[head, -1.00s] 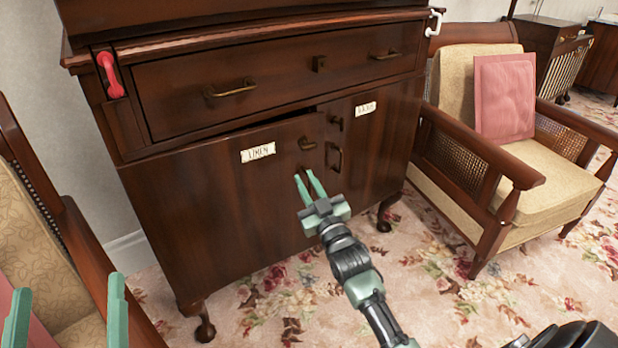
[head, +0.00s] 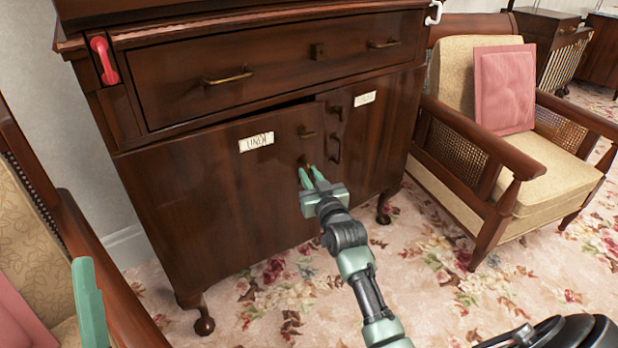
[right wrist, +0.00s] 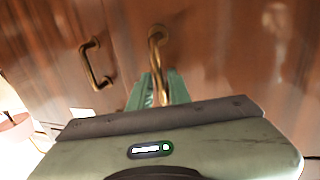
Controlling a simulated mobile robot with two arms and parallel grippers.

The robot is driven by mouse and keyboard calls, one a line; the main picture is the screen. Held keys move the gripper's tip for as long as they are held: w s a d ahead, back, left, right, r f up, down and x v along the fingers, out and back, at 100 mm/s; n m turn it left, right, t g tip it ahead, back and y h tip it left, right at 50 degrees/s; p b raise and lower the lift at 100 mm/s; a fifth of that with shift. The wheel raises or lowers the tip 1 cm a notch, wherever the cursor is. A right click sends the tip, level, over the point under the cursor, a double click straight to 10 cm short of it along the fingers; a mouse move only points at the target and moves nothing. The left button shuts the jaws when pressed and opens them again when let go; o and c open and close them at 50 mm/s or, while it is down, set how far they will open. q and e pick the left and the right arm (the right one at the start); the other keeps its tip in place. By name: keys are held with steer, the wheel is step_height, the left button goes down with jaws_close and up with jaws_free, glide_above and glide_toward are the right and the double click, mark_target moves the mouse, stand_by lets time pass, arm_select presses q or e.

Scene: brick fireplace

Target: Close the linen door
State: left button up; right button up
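The linen door (head: 220,200) is the cabinet's left lower door, with a white label (head: 256,142). A dark gap along its top edge shows that it stands slightly ajar. My right gripper (head: 308,172) is in front of its right edge, by a brass handle. In the right wrist view the handle (right wrist: 157,45) reaches down between the green fingers (right wrist: 157,88), which are slightly apart; firm contact cannot be told. One finger of my left gripper (head: 90,300) shows at lower left, away from the cabinet; its other finger is out of view.
The right lower door (head: 375,130) is beside it, with its own handles and label. A drawer (head: 280,70) is above. A cane-sided armchair (head: 545,180) with a pink cushion stands at the right, another chair (head: 110,260) at the left. Floral carpet (head: 400,270) lies open in front.

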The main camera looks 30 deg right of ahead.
steer(key=shift+w, duration=0.2)
jaws_close()
stand_by(1.4)
